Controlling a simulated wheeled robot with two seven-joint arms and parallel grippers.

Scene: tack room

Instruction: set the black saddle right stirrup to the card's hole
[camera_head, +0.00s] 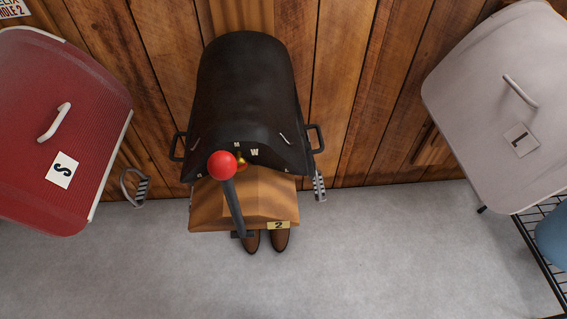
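The black saddle (246,85) sits on a wooden stand (215,215) against the plank wall. Small letter tags, including a W, show on its front. A grey metal stirrup (135,188) hangs out to the left of the saddle. On the right, a narrow grey metal piece (319,186), perhaps the other stirrup seen edge-on, hangs below a dark side handle (317,138). A card (14,9) at the top left corner is cut off and reads "HOLE 2". The strap holes cannot be made out. Neither of my grippers is in view.
A lever with a red ball (222,165) rises in front of the saddle. The stand bears a "2" plate (279,225), with brown boots (280,240) below. A red padded thing (60,130) marked S stands left, a pale one (500,100) marked L right, above a wire rack (540,260).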

